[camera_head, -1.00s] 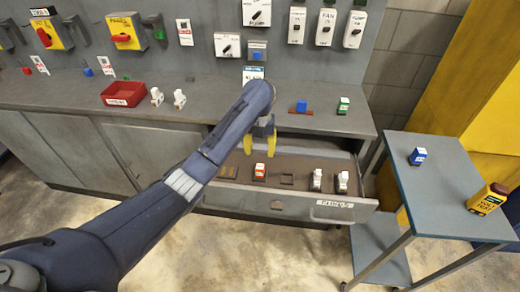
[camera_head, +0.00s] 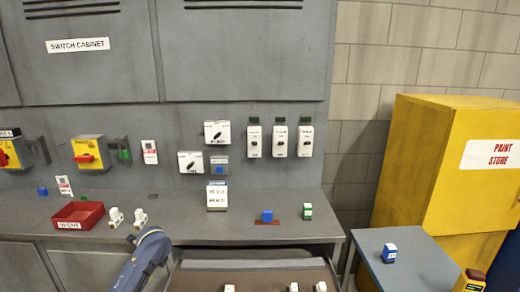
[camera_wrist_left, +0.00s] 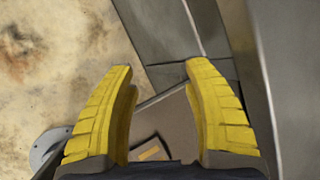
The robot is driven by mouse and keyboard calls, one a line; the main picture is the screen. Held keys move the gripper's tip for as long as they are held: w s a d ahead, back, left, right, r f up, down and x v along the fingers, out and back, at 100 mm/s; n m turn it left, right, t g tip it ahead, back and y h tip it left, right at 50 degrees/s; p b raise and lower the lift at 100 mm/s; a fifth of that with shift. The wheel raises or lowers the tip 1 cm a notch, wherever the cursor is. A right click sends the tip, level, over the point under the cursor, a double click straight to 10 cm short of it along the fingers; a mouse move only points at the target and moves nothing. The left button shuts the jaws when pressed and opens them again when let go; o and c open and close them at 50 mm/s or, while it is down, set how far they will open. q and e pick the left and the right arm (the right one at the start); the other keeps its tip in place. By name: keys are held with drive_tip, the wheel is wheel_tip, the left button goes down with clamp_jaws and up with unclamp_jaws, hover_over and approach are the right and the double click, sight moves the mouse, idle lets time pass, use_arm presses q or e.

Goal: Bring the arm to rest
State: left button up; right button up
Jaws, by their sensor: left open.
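My left arm (camera_head: 147,258) shows at the bottom of the head view, in front of the bench and left of the open drawer. Only its dark blue link is visible there; its gripper is out of sight below the frame or behind the link. In the left wrist view my left gripper (camera_wrist_left: 158,85) has its two yellow fingers spread wide with nothing between them. Beyond the fingers are the concrete floor, grey metal panels and part of the brown drawer floor (camera_wrist_left: 165,120) with an orange-yellow piece (camera_wrist_left: 153,153). My right gripper is in neither view.
The open drawer (camera_head: 250,278) juts from the bench (camera_head: 180,212). A red tray (camera_head: 78,215), two white pieces (camera_head: 128,218), a blue block (camera_head: 267,216) and a green-topped piece (camera_head: 307,211) stand on the bench. A side table (camera_head: 415,262) is at the right.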

use_arm(q)
drive_tip(key=s+a+f+n+t+y, duration=0.1)
drive_tip(key=a+n+t+y, duration=0.25)
drive_tip(key=a, duration=1.15)
drive_tip(key=s+d+f+n+g+h, duration=0.1)
drive_tip(key=s+d+f, duration=0.1)
drive_tip(key=s+f, duration=0.6)
drive_tip(key=s+d+f+n+h, duration=0.1)
drive_tip(key=s+d+f+n, duration=0.15)
drive_tip(key=f, duration=0.95)
drive_tip(key=s+d+f+n+g+h, duration=0.1)
drive_tip(key=s+f, duration=0.6)
drive_tip(key=f, duration=0.3)
drive_tip(key=s+d+f+n+g+h, duration=0.15)
drive_tip(key=s+d+f, duration=0.35)
drive_tip(key=s+f, duration=0.55)
drive_tip(key=s+d+f+n+g+h, duration=0.1)
drive_tip(key=s+d+f+n, duration=0.2)
drive_tip(key=s+d+f, duration=0.75)
drive_tip(key=s+d+f+n, duration=0.1)
drive_tip(key=s+d, duration=0.1)
drive_tip(key=s, duration=0.7)
drive_tip(key=s+d+f+n+g+h, duration=0.1)
drive_tip(key=s+d+n, duration=0.1)
drive_tip(key=s, duration=0.7)
drive_tip(key=s+d+f+n+g+h, duration=0.1)
drive_tip(key=s+d, duration=0.3)
drive_tip(key=s, duration=0.5)
drive_tip(key=shift+s+f, duration=0.25)
drive_tip(key=shift+f, duration=0.1)
